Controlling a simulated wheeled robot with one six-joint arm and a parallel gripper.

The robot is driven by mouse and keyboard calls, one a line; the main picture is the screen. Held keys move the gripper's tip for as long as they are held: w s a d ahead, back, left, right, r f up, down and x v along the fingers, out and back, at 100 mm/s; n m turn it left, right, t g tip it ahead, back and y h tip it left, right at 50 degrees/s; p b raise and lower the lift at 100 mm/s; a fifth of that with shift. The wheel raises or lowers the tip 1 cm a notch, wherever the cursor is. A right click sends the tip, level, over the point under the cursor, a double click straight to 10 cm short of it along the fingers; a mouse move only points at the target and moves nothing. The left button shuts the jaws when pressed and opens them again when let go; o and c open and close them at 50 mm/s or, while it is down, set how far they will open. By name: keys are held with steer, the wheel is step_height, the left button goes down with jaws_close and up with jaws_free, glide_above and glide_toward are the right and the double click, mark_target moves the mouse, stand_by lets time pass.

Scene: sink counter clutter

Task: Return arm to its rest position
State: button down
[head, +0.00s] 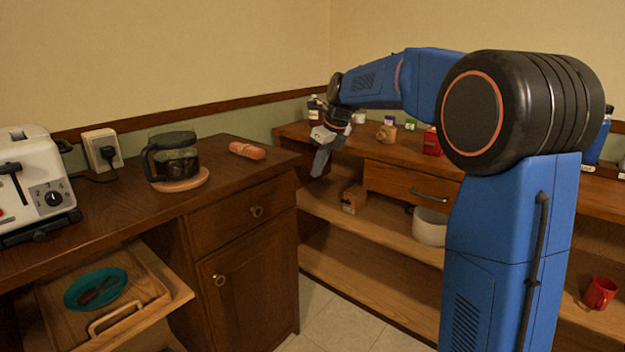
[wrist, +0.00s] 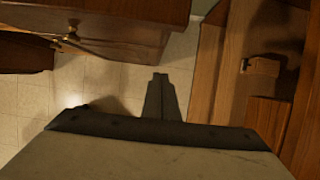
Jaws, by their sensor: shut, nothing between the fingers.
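My blue arm reaches from the right across the head view. My gripper (head: 321,161) hangs at its far end, pointing down in front of the back shelf unit, close to the right end of the dark counter. In the wrist view my gripper (wrist: 160,76) is shut, its fingertips together with nothing between them. Below it the wrist view shows the tiled floor, between the cabinet on the left and the shelves on the right.
The dark counter (head: 215,218) holds a white toaster (head: 30,180), a coffee pot (head: 174,158) on a round wooden board and a sausage-like item (head: 247,150). The back shelf unit (head: 340,222) carries small bottles, a white pot (head: 430,227) and a red mug (head: 600,293). A teal plate (head: 72,295) lies on a low tray.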

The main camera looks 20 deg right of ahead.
steer(key=s+d+n+h, duration=0.1)
steer(key=s+d+n, duration=0.1)
steer(key=s+n, duration=1.7)
steer(key=s+f+n, duration=0.3)
steer(key=s+f, duration=0.1)
steer(key=s, duration=0.5)
steer(key=s+d+f+n+t+h, duration=0.1)
steer(key=s+f+n, duration=0.2)
steer(key=s, duration=0.6)
steer(key=s+d+f+n, duration=0.1)
steer(key=s+f+n, duration=0.2)
steer(key=s, duration=0.6)
step_height(320, 180, down, 2)
steer(key=shift+d+f+n+h, duration=0.1)
steer(key=shift+d+n+h, duration=0.2)
steer(key=shift+n, duration=0.1)
